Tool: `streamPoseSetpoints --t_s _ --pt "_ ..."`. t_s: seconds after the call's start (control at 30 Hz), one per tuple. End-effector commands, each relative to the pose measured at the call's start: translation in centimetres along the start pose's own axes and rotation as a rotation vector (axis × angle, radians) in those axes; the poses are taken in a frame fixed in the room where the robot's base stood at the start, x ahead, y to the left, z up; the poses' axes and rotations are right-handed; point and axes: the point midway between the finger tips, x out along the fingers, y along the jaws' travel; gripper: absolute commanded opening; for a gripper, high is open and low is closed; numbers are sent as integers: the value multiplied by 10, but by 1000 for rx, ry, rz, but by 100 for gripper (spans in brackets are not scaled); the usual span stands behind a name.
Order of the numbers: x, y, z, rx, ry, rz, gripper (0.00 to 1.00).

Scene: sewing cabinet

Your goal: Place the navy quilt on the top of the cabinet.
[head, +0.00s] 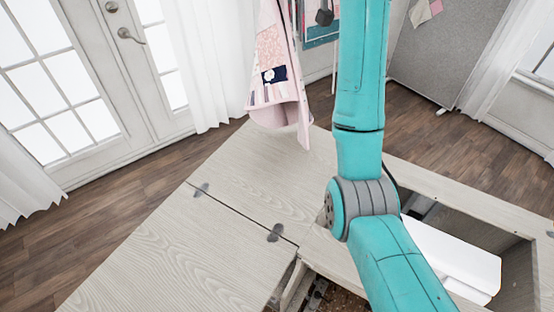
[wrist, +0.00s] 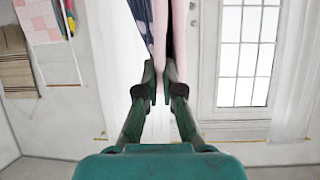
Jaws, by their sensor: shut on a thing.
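The quilt (head: 270,48) hangs in folds at the far corner of the cabinet, its pale pink side and a navy patch showing in the head view. Its lower tip overlaps the cabinet top (head: 265,165) in the picture; I cannot tell whether it touches. In the wrist view, my gripper (wrist: 160,82) is shut on the quilt, whose navy patterned strip (wrist: 142,14) and pink folds show beyond the fingertips. The gripped spot is not clear in the head view. The pale wood cabinet top has a hinged leaf at the left.
An open well in the cabinet at the right holds a white object (head: 455,258). Glazed doors (head: 60,100) and white curtains (head: 212,60) stand behind at the left. A grey board (head: 445,60) stands at the back right. The left and middle cabinet top is bare.

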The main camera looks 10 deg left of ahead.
Motion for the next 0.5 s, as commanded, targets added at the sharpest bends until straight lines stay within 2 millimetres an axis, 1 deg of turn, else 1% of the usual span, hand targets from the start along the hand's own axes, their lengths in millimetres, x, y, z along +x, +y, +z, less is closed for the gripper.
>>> streamPoseSetpoints --t_s 0.17,0.27,0.37,0.47,0.5 --pt "3 0 4 0 0 -1 0" --pt "12 0 18 1 -3 -4 0" --pt "28 0 41 2 -4 -8 0" --pt "46 0 72 1 -3 -12 0" --pt "53 -1 85 2 -3 -13 0"
